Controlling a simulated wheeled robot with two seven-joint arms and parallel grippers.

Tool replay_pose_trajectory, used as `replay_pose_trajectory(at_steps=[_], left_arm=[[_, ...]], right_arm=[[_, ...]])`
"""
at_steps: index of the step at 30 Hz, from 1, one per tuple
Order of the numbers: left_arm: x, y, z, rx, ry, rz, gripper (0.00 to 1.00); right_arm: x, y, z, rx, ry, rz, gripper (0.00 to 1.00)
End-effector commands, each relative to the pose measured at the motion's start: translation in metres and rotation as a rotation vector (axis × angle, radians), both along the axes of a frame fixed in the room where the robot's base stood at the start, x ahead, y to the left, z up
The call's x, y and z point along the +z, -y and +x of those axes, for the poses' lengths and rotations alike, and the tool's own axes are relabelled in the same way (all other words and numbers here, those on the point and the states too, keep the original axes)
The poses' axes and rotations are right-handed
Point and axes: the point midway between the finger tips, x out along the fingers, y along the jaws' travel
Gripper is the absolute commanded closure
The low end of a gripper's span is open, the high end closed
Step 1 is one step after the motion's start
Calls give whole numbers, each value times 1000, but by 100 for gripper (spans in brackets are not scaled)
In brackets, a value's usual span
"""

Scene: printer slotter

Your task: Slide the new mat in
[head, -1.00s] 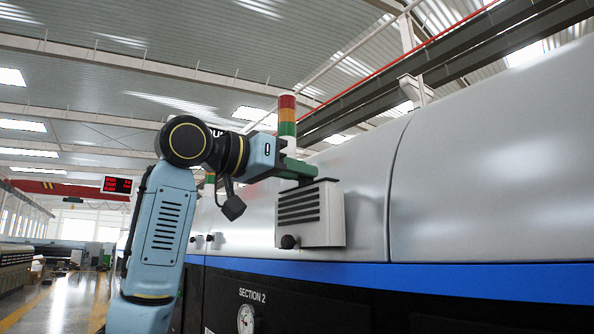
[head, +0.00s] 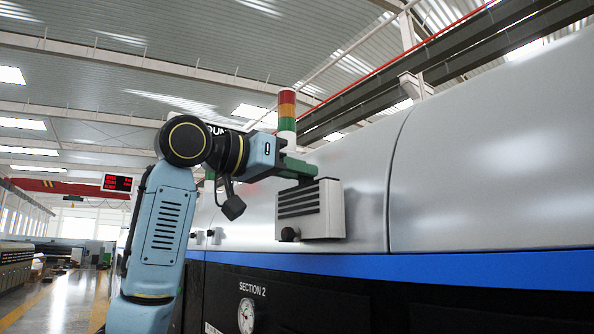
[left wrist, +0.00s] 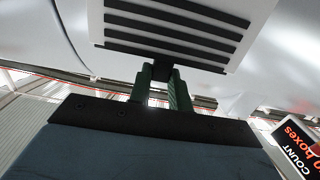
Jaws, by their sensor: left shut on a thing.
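A pale grey box with black slats (head: 334,210) sits on the side of the big grey machine; it also shows in the left wrist view (left wrist: 255,15). My left gripper (head: 303,170), with green fingers, is at the box's top edge. In the left wrist view its fingers (left wrist: 158,76) are shut on a small black tab (left wrist: 160,72) at the box's edge. I cannot tell whether the tab belongs to the mat; no mat face shows clearly, and any part inside the box is hidden. My right gripper is not in view.
A red, orange and green signal light (head: 287,108) rises behind my gripper. A blue stripe (head: 440,268) and a dark panel with a gauge (head: 247,316) lie below the box. A count display (left wrist: 300,145) hangs near in the wrist view. The aisle at left is open.

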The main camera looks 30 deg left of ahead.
Motion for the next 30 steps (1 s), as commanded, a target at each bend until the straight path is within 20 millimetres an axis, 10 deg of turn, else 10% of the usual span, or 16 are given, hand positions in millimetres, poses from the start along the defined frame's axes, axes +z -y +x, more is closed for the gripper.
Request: replay_pose_trajectory(at_steps=[5,6,11,22,30], left_arm=[[-2,0,0,0,-1,0,100],[-2,0,0,0,-1,0,77],[-1,0,0,0,-1,0,56],[-1,-2,-5,0,1,0,55],[0,-22,-53,3,5,0,55]], right_arm=[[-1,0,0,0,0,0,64],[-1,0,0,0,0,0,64],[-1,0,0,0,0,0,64],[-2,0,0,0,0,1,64],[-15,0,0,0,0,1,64]])
